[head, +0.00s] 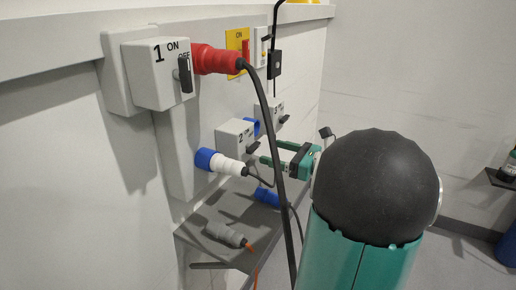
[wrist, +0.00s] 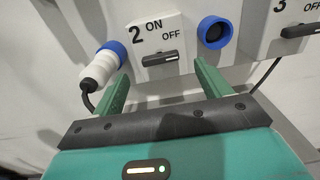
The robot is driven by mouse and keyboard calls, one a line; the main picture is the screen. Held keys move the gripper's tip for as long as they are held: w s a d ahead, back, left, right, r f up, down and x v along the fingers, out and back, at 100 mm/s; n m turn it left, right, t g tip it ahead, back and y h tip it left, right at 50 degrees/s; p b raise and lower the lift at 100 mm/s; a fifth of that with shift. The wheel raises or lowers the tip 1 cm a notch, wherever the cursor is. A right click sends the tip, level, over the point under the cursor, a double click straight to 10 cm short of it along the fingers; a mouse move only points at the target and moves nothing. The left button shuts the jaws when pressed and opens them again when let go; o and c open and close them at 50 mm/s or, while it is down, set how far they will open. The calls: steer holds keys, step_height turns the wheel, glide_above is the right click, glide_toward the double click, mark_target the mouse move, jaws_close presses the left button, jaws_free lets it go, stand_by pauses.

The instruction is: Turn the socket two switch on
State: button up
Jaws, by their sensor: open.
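The socket two box (head: 232,134) is a pale grey box on the wall panel, marked 2, ON and OFF in the wrist view (wrist: 144,18). Its dark switch lever (wrist: 160,58) lies nearly level, with its lighter end to the right, on the OFF side. The lever also shows in the head view (head: 253,148). My gripper (wrist: 163,70) is open and empty, its green fingers reaching toward the box with the lever between them in the picture. In the head view my gripper (head: 271,153) is close in front of the lever; contact cannot be told.
A blue-and-white plug (head: 220,162) sits left of the lever, with an open blue socket (wrist: 215,32) to its right. Box 1 (head: 160,72) has a red plug (head: 215,60), whose black cable hangs before my gripper. A grey shelf (head: 215,250) holds a loose grey connector (head: 226,234).

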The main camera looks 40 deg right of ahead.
mark_target(256, 147)
steer(key=x, duration=0.6)
steer(key=c, duration=1)
